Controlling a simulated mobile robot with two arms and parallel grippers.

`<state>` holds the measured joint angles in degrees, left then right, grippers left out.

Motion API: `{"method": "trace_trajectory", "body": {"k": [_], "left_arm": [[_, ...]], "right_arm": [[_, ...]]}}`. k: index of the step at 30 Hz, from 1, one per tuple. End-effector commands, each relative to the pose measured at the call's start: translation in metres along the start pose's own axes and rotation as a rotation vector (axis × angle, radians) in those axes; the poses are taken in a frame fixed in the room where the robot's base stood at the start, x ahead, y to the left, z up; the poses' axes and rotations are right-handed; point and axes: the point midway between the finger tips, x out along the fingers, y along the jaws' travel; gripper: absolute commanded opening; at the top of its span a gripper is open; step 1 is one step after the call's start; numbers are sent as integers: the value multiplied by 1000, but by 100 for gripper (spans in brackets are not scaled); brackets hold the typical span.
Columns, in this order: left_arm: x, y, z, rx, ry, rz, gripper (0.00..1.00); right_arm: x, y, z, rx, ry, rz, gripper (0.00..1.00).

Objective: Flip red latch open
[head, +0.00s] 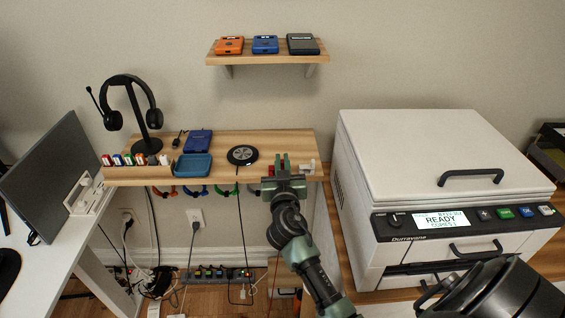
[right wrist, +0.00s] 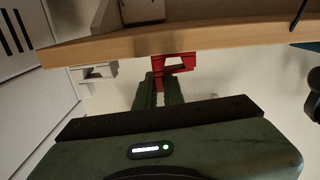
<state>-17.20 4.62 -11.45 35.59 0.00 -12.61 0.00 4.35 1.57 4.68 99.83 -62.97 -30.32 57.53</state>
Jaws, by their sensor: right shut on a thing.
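The red latch (right wrist: 174,63) is at the edge of the wooden shelf in the right wrist view. In the head view it is mostly hidden by my gripper, with a little red (head: 271,170) showing beside the fingers. My right gripper (head: 282,162) is at the shelf's front edge near its right end. Its two green fingers (right wrist: 161,90) are shut on the red latch, with red showing between them. I cannot tell how far the latch is turned.
A white latch (right wrist: 95,72) sits beside the red one. The wooden shelf (head: 225,142) holds a headset stand (head: 148,140), a blue tray (head: 194,165) and a round black charging pad (head: 242,155). Coloured hooks hang below it. A large printer (head: 440,165) stands close on the right.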

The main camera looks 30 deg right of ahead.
Motion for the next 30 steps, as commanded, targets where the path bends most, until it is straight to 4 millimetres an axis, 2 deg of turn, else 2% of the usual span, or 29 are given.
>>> {"method": "trace_trajectory", "body": {"k": [8,30], "left_arm": [[-2,1,-1,1,1,2,36],[-12,1,-1,0,0,1,36]], "right_arm": [[0,-4,-7,-185,-1,0,0],[0,-28,-22,-889,0,-1,0]]}}
